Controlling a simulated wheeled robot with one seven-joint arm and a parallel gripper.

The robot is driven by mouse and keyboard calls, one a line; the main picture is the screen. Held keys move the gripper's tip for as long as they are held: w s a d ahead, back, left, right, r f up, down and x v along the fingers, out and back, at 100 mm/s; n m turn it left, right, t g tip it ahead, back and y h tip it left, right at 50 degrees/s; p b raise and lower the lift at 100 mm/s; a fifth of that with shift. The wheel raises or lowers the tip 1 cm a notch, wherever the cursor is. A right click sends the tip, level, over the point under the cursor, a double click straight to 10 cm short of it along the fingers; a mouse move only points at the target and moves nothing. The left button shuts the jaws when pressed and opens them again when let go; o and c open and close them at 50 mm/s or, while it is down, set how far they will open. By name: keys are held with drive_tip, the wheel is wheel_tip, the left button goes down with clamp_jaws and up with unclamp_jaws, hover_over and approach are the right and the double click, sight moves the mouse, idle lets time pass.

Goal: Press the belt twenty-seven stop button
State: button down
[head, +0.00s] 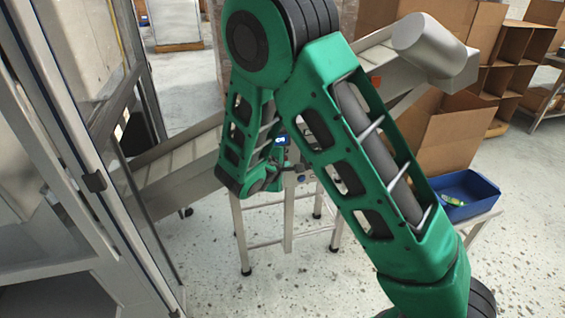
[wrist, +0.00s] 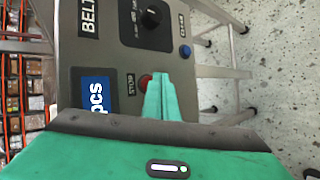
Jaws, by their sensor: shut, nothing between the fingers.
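In the wrist view a grey control panel (wrist: 115,53) carries a red button (wrist: 145,81) with a label reading STOP beside it. My gripper (wrist: 158,80) is shut and empty. Its fingertips are right beside the red button and overlap its right edge in the picture. I cannot tell whether they touch it. A black label (wrist: 89,17) reads BELT; its number is cut off. In the head view my arm hides most of the panel, and a small blue display (head: 280,141) shows behind it. The button cannot be made out there.
The panel also has a black knob (wrist: 151,16), a blue button (wrist: 185,51) and a blue display (wrist: 97,97) reading pcs. In the head view a conveyor (head: 182,163) lies behind my arm. A blue bin (head: 468,190) stands at right, a metal-framed door (head: 75,130) at left.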

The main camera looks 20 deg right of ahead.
drive_tip(key=shift+s, duration=0.25)
drive_tip(key=shift+s, duration=2.4)
drive_tip(key=s+d+r+m+g, duration=0.3)
drive_tip(key=s+d+m+g, duration=0.15)
drive_tip(key=s+d, duration=0.35)
drive_tip(key=s+d+r+m+g, duration=0.35)
drive_tip(key=s+d+m, duration=0.25)
drive_tip(key=d, duration=0.4)
drive_tip(key=s+r+m+y, duration=0.3)
drive_tip(key=s+m, duration=0.1)
drive_tip(key=s, duration=0.7)
drive_tip(key=s+r+m+g+y, duration=0.1)
drive_tip(key=s+r+m+y, duration=0.2)
drive_tip(key=s, duration=0.9)
drive_tip(key=shift+s+r+m+g+y, duration=0.15)
drive_tip(key=shift+r+m+g+y, duration=0.15)
drive_tip(key=shift+r+m, duration=0.45)
